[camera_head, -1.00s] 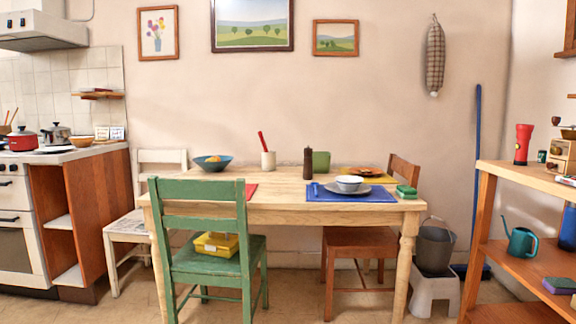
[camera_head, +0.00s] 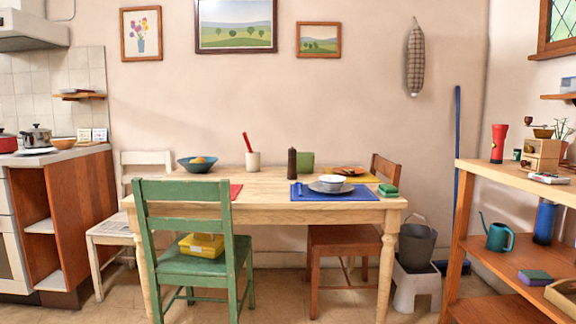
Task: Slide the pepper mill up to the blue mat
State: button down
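The pepper mill (camera_head: 292,163) is dark brown and stands upright on the wooden table (camera_head: 262,190). The blue mat (camera_head: 362,193) lies at the table's right front part, with a grey plate (camera_head: 328,187) and a white bowl (camera_head: 333,182) on it. The mill stands at the mat's back left corner; I cannot tell whether its base touches the mat. My gripper is not in view.
A green chair (camera_head: 195,240) stands at the table's front left and a brown chair (camera_head: 345,240) at its right. A shelf unit (camera_head: 510,178) is at the right.

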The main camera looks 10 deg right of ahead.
aim_at(292, 166)
jog(key=u, duration=0.05)
jog(key=i, duration=1)
jog(key=z, duration=0.05)
